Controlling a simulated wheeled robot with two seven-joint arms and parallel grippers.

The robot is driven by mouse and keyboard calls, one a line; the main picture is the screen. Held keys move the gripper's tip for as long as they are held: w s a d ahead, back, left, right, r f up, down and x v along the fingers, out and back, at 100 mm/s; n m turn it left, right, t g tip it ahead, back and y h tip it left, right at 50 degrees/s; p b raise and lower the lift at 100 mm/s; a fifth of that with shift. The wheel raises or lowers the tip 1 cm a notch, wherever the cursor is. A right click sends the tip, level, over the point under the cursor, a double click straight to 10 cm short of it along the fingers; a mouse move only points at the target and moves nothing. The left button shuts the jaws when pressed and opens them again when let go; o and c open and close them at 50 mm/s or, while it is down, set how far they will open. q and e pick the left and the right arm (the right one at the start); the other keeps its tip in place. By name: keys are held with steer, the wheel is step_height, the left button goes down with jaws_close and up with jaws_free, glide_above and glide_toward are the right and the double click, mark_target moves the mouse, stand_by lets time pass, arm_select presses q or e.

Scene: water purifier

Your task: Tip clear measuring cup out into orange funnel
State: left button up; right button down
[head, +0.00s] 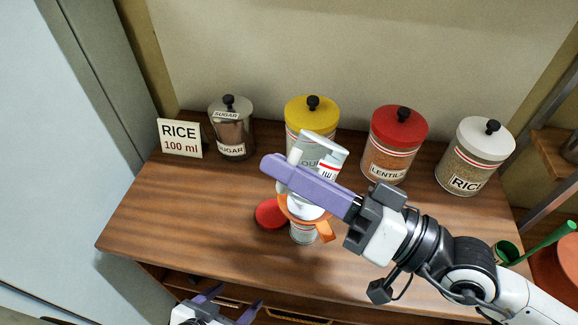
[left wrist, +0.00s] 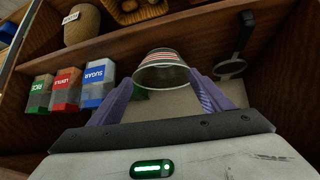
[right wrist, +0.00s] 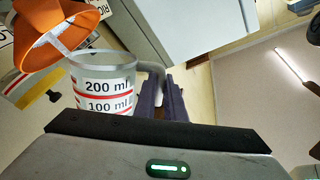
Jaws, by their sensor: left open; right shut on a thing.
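My right gripper (head: 276,170) is shut on the handle of the clear measuring cup (head: 325,160) and holds it tilted above the orange funnel (head: 325,232). The right wrist view shows the cup (right wrist: 100,92) with red-lined 200 ml and 100 ml marks, and the funnel (right wrist: 50,52) beside its rim. The funnel sits on a striped clear jar (head: 303,236) on the counter. My purple fingers hide part of cup and funnel in the head view. My left gripper (head: 236,299) is open and empty, low at the counter's front edge.
A red lid (head: 269,214) lies left of the jar. Sugar (head: 231,128), yellow-lidded (head: 311,112), lentil (head: 394,145) and rice (head: 474,156) jars stand at the back, with a RICE 100 ml card (head: 180,138). The left and front-right counter are clear.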

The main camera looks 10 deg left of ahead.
mark_target(307, 161)
stand_by(0.4)
